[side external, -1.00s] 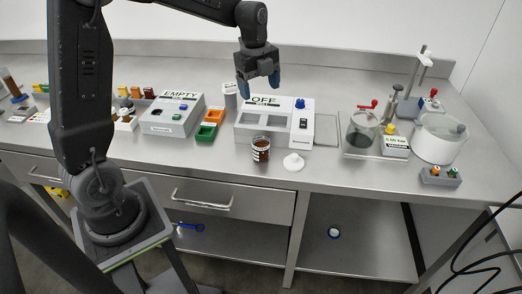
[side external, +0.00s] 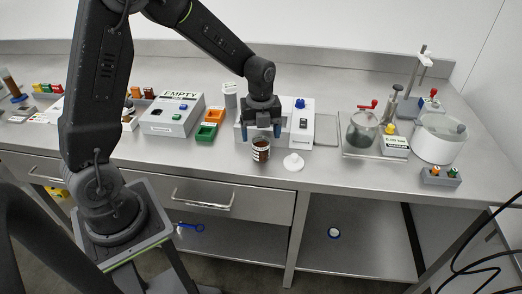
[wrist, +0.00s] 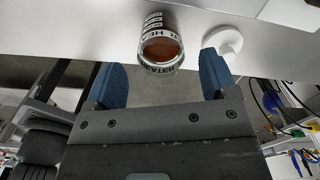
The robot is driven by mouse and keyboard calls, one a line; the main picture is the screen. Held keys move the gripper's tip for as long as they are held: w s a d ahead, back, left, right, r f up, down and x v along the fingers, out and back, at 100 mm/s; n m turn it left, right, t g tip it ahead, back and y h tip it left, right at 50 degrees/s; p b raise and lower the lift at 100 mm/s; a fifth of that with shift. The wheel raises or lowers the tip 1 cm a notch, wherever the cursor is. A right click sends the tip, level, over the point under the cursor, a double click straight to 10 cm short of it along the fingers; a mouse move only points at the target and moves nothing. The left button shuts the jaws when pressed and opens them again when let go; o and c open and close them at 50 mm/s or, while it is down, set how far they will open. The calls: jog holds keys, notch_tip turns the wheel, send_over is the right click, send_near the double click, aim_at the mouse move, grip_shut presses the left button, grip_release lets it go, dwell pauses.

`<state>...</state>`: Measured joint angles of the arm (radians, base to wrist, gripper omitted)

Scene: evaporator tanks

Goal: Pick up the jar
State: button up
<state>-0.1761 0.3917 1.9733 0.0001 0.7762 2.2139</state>
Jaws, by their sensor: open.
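The jar (side external: 261,152) is a small clear jar with brown contents and a black-and-white label. It stands upright and open near the front edge of the steel bench. It also shows in the wrist view (wrist: 160,47), ahead of and between the two blue fingers. My gripper (side external: 262,134) is open and empty, just above and behind the jar in the side view. In the wrist view the fingers of my gripper (wrist: 156,78) are spread wider than the jar, which lies beyond their tips. A white lid (side external: 293,162) lies on the bench just right of the jar.
A white device box (side external: 301,124) stands behind the jar. Orange and green bins (side external: 207,131) and a box marked EMPTY (side external: 172,113) stand to the left. A glass vessel (side external: 362,134) on a tray is to the right. The bench's front edge is close to the jar.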

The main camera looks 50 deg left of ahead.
aim_at(261, 142)
jog(key=shift+f, duration=1.95)
jog(key=shift+c, duration=0.4)
jog(key=c, duration=1)
jog(key=shift+r, duration=0.1)
